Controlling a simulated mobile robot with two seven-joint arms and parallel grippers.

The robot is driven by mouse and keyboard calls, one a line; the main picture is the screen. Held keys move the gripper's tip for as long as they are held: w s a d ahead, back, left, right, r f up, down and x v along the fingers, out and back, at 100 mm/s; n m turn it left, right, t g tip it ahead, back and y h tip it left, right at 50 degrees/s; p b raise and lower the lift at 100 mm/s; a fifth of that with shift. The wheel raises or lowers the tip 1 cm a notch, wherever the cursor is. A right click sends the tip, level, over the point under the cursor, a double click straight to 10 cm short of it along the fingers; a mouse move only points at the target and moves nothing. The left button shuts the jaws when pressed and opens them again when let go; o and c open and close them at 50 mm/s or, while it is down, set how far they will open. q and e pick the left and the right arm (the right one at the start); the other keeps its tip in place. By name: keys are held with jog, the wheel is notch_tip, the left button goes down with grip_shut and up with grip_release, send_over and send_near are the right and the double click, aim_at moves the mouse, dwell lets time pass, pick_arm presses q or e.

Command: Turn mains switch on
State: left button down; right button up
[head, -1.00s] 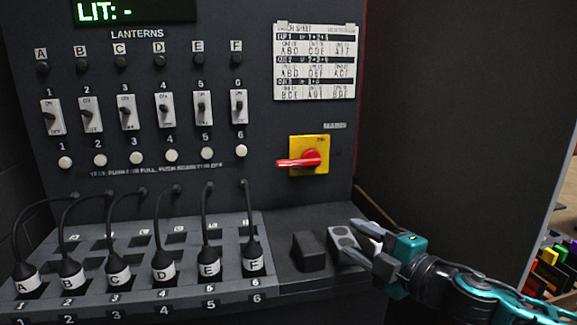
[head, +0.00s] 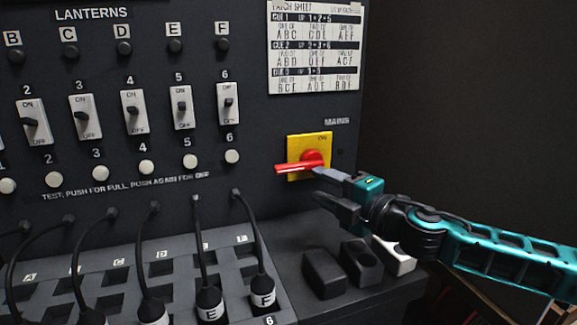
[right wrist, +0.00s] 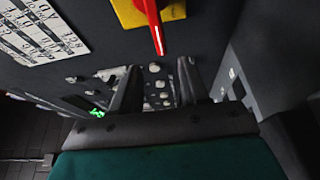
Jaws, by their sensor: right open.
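The mains switch is a red handle (head: 300,164) on a yellow plate (head: 322,145), on the dark panel below the cue sheet. The handle lies roughly level, its tip pointing left; "ON" is printed at the plate's top right. My right gripper (head: 317,185) is open and empty, just below the plate in the head view, fingers pointing left. In the right wrist view the red handle (right wrist: 153,25) and yellow plate (right wrist: 172,11) are at the top, beyond the two spread fingers (right wrist: 155,85). No contact with the handle is visible. My left gripper is not in view.
Lantern switches (head: 134,110) and round white buttons (head: 146,167) fill the panel's left. Lettered plugs with cables (head: 262,285) stand on the sloped board below. Dark blocks (head: 324,274) sit on the ledge under my right gripper. A dark wall (head: 460,90) stands at right.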

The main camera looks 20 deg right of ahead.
aim_at(289, 170)
jog(key=p+x, duration=0.1)
jog(key=x, duration=0.9)
jog(key=shift+c, duration=0.3)
grip_shut()
